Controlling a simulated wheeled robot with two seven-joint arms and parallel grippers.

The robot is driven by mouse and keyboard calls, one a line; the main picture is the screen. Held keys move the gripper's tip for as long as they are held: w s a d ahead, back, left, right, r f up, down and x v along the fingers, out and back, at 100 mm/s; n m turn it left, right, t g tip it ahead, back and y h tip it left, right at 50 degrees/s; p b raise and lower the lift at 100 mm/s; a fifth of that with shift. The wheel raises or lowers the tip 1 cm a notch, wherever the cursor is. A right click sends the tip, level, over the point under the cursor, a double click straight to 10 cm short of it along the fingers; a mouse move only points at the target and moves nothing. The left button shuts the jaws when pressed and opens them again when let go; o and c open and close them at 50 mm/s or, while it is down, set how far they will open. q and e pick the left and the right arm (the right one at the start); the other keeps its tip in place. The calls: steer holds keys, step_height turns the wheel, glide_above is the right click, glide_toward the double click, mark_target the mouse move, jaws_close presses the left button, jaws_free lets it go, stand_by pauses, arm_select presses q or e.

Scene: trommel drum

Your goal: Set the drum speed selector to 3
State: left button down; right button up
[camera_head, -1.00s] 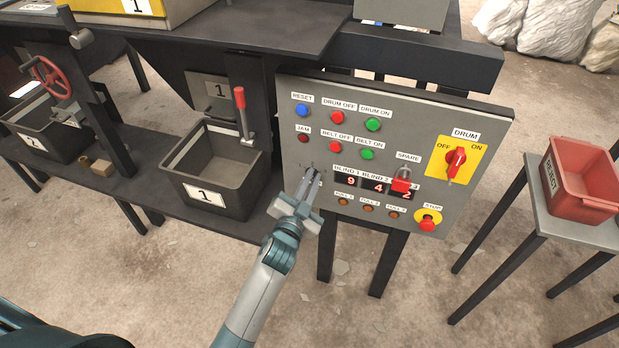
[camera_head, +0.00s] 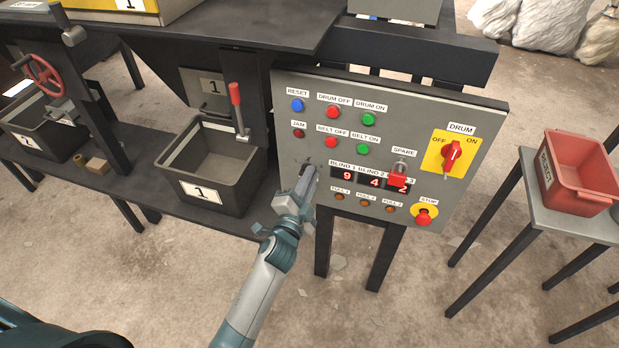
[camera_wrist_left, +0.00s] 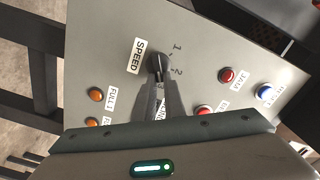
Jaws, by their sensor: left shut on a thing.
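The drum speed selector is a small dark knob (camera_wrist_left: 157,68) on the grey control panel, beside a SPEED label (camera_wrist_left: 137,55). Marks 1 and 2 show beside it in the left wrist view; a 3 mark is not visible there. My left gripper (camera_head: 308,178) reaches the panel's left side, and its fingers (camera_wrist_left: 157,88) are shut on the knob. The fingers hide much of the knob, and I cannot tell which mark it points to. In the head view the gripper covers the selector. My right gripper is not in view.
The control panel (camera_head: 470,107) carries several buttons, a red DRUM switch (camera_head: 452,155) on yellow, a red padlock (camera_head: 398,178) and a red STOP button (camera_head: 424,217). A grey bin marked 1 (camera_head: 212,195) stands left of the gripper. A red reject bin (camera_head: 578,175) stands at right.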

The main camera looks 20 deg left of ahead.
arm_select(q)
steer(key=c, duration=1.8)
jaws_free()
steer(key=shift+c, duration=0.2)
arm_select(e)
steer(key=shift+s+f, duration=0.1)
arm_select(q)
steer(key=shift+s, duration=0.15)
